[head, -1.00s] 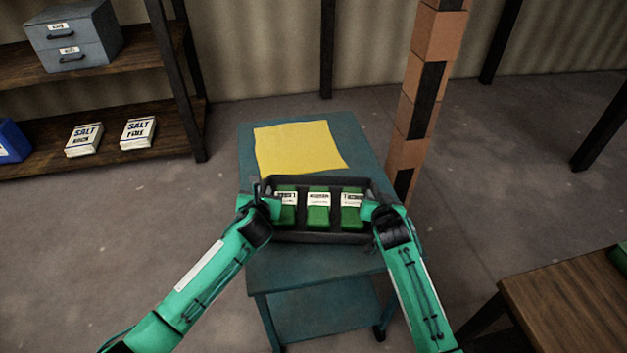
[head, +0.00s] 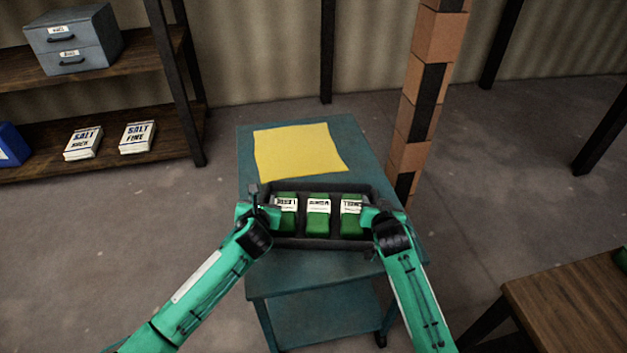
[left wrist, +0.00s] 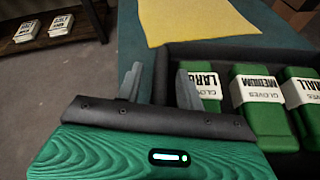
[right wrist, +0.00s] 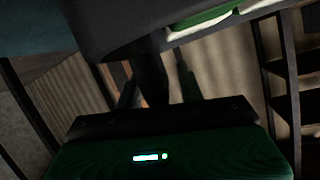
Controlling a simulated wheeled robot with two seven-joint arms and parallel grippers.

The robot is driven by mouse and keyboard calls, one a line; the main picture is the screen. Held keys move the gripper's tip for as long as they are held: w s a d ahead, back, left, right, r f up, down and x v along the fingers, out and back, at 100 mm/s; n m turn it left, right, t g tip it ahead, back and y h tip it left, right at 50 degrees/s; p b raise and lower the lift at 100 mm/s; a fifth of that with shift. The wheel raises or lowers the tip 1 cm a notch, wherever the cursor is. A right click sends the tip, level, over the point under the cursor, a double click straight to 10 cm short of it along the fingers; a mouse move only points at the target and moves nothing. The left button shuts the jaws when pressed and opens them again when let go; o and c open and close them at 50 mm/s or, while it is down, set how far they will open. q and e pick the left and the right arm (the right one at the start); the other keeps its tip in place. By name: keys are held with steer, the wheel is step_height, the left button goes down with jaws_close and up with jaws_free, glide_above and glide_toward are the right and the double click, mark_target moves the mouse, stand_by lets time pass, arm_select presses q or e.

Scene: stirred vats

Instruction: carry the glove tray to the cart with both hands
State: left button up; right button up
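The dark glove tray (head: 320,243) sits over the near half of the teal cart (head: 262,284), seemingly on its top, just in front of a yellow sheet (head: 298,150). It holds three green glove boxes (head: 318,222), labelled large, medium and small in the left wrist view (left wrist: 258,110). My left gripper (head: 262,208) is at the tray's left end, its fingers apart on either side of the wall, with a gap showing. My right gripper (head: 372,213) is at the right end; its view is dark, with spread fingers around a dark tray part (right wrist: 150,72).
A brick-coloured post (head: 430,90) stands close beside the cart's right edge. A wooden table (head: 575,305) is at the lower right. Shelves (head: 100,165) with salt packs (head: 137,137) and a grey drawer box (head: 75,40) stand at the left. Floor left of the cart is clear.

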arm_select(q)
steer(key=v, duration=1)
arm_select(e)
steer(key=shift+s, duration=0.15)
arm_select(q)
steer(key=shift+s+r, duration=0.15)
steer(key=shift+s, duration=0.15)
arm_select(e)
steer(key=a+v, duration=0.1)
steer(key=v, duration=1)
steer(key=shift+s+d+r, duration=0.2)
steer(key=shift+s+d, duration=0.15)
steer(key=shift+d, duration=0.15)
arm_select(q)
steer(key=shift+s, duration=0.1)
